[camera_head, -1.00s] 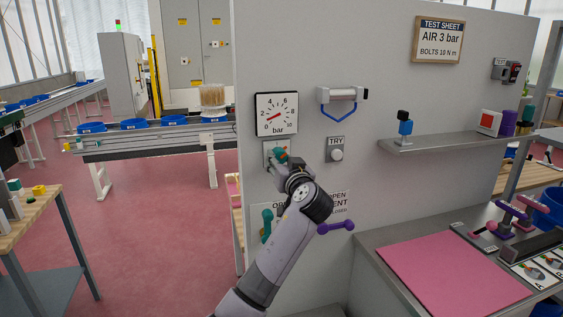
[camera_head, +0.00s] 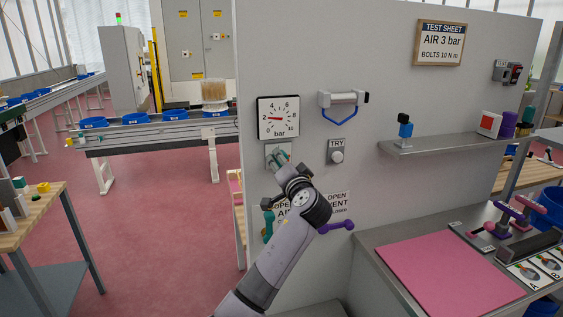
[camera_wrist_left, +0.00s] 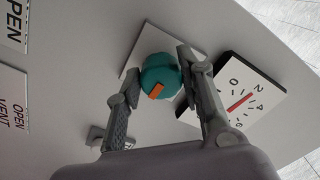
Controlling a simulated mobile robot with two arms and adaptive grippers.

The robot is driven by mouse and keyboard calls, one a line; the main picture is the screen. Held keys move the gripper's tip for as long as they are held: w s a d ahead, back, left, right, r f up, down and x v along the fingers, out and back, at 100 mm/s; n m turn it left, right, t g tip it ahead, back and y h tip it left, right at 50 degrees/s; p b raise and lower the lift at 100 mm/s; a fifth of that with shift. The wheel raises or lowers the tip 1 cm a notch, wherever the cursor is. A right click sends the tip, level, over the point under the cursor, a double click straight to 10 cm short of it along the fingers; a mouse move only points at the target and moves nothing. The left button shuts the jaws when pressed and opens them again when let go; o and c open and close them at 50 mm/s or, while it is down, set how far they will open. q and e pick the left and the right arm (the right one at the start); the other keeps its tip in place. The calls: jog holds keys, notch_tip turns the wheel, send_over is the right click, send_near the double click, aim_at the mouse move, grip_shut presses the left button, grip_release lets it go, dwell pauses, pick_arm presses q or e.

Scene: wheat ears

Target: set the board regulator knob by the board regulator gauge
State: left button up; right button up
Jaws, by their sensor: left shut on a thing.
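The board regulator knob (camera_wrist_left: 158,76) is teal with an orange mark and sits on a pale square plate on the grey board. My left gripper (camera_wrist_left: 157,80) has its two fingers on either side of it, shut on it. In the head view the knob is mostly hidden by my gripper (camera_head: 280,164). The board regulator gauge (camera_head: 278,118) is a white square dial marked in bar, just above. Its red needle points left, near the 2. In the left wrist view the gauge (camera_wrist_left: 236,98) shows the needle between 2 and 4. My right gripper is not in view.
The test sheet (camera_head: 441,43) reads AIR 3 bar, BOLTS 10 N m. A TRY button (camera_head: 337,157) and a handle with a blue loop (camera_head: 344,99) are right of the knob. A teal lever (camera_head: 268,226) and a purple lever (camera_head: 336,226) are below. A shelf (camera_head: 440,145) juts out at right.

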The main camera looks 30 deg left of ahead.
pick_arm(q)
jog(key=shift+f, duration=0.1)
dwell(0.4)
jog(key=o, duration=1.2)
jog(key=shift+c, duration=0.2)
jog(key=v, duration=1.2)
